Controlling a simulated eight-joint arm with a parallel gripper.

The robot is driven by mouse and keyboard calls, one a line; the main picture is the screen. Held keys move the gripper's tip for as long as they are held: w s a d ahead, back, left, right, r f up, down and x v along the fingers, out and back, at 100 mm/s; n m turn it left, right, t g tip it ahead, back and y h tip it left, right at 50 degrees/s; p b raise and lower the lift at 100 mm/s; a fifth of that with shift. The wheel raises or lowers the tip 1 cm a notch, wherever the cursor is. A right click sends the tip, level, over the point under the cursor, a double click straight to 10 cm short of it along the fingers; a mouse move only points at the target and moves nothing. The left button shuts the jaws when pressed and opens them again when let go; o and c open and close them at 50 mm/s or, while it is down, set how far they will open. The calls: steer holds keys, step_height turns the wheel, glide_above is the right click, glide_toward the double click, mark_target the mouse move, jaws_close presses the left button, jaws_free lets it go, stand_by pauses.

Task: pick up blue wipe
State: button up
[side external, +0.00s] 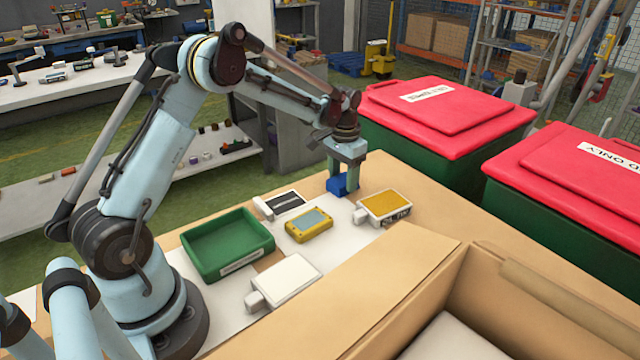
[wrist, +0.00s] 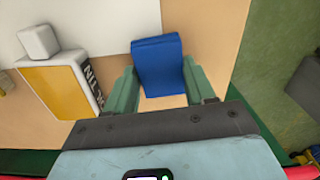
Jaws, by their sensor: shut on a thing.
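The blue wipe (side external: 338,184) is a small blue block at the far side of the table, between the fingers of my gripper (side external: 343,186). In the wrist view the blue wipe (wrist: 160,66) stands between the two green fingers of my gripper (wrist: 162,88). The gripper is shut on it. The wipe is at or close to the tabletop; I cannot tell whether it touches.
A yellow-faced device (side external: 384,206) lies close to the gripper's right. A yellow-framed device (side external: 309,225), a dark-faced device (side external: 284,203), a white device (side external: 285,279) and a green tray (side external: 213,270) lie nearer. Red-lidded bins (side external: 440,115) stand behind; a cardboard box (side external: 395,310) is in front.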

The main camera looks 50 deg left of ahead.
steer(key=shift+r, duration=0.55)
steer(key=r, duration=0.2)
steer(key=d+r, duration=0.1)
steer(key=shift+s+d+r, duration=0.15)
steer(key=shift+r, duration=0.25)
steer(key=s+d+r, duration=0.2)
steer(key=d+r, duration=0.4)
steer(key=d, duration=0.4)
steer(key=shift+s, duration=0.4)
steer(key=shift+r, duration=0.1)
